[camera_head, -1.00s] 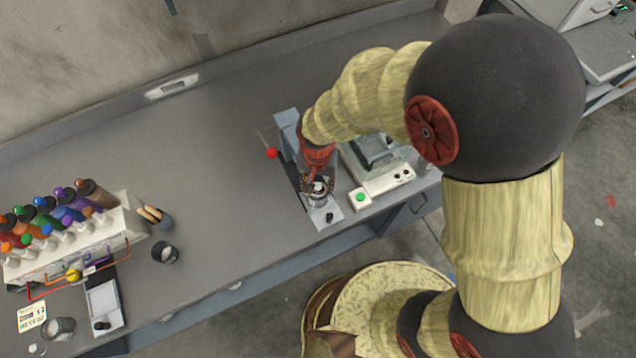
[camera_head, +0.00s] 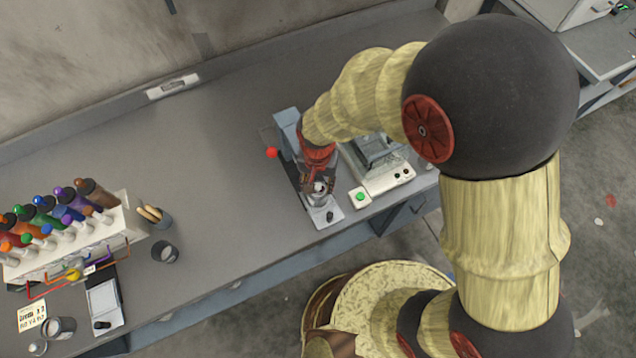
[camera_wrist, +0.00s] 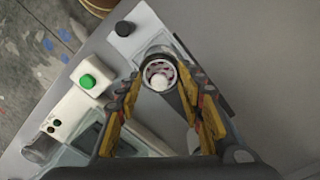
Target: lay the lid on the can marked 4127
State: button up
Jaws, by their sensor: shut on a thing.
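My gripper (camera_wrist: 160,78) points down over the small bench machine with a grey-blue column (camera_head: 288,125), towards the bench's front edge. Its yellow-padded fingers stand on both sides of a small round piece with a pale knob (camera_wrist: 160,83), which looks like the lid, and are shut on it. A round pale rim shows around and just beyond this piece; I cannot tell whether lid and rim touch. In the head view, the fingers and arm partly hide this spot. No 4127 marking is legible.
A balance-like device with a green button (camera_head: 360,196) stands close right of my gripper. A red ball (camera_head: 272,153) is beside the column.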

jog(key=o, duration=0.7)
jog(key=o, duration=0.4)
jog(key=shift+o, duration=1.1)
jog(key=shift+r, duration=0.1)
jog(key=shift+r+p, duration=2.65)
jog(key=shift+r, duration=0.8)
